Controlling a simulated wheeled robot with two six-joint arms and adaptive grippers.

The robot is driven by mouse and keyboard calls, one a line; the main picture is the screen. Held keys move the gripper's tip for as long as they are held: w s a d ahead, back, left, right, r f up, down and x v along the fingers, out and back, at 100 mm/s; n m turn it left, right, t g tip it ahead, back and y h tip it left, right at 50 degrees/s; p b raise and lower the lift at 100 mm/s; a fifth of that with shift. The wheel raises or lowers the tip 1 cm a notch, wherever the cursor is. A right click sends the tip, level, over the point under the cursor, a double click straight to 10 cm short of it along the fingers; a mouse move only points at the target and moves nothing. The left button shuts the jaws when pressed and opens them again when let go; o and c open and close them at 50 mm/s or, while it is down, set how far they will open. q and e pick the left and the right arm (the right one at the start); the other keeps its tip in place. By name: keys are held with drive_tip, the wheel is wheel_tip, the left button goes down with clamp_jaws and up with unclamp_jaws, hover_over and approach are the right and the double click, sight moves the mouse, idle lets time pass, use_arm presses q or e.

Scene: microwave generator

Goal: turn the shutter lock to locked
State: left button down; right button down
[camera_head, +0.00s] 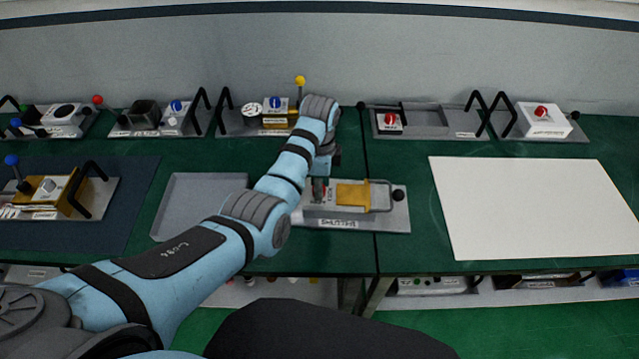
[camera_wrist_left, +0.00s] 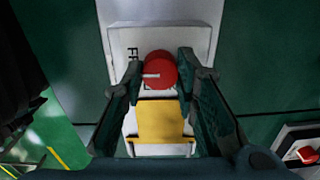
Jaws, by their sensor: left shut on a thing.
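The shutter unit (camera_head: 385,216) is a grey plate with a "SHUTTER" label, a yellow block (camera_head: 352,194), a metal bar and a black ball at its right end. My left gripper (camera_head: 319,192) points down at the left part of this unit and partly hides it. In the left wrist view the red lock knob (camera_wrist_left: 159,69) sits on a white housing, and its white mark lies roughly sideways, toward the left. The fingers of my left gripper (camera_wrist_left: 158,72) are shut on the knob from both sides. The lettering beside the knob is partly hidden. The yellow block (camera_wrist_left: 160,121) also shows below it.
An empty grey tray (camera_head: 200,180) lies left of the shutter unit, partly behind my arm. A white board (camera_head: 535,205) lies to the right. Several other units with black handles stand along the back, including one with a red knob (camera_head: 390,119).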

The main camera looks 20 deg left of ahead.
use_arm(q)
drive_tip(key=shift+n, duration=0.4)
drive_tip(key=n, duration=1.2)
drive_tip(key=shift+n, duration=0.3)
drive_tip(key=n, duration=0.4)
drive_tip(key=shift+n, duration=0.3)
drive_tip(key=shift+f, duration=0.1)
drive_tip(key=c, duration=1.6)
unclamp_jaws()
drive_tip(key=o, duration=0.4)
drive_tip(key=shift+w, duration=0.15)
drive_tip(key=shift+c, duration=0.2)
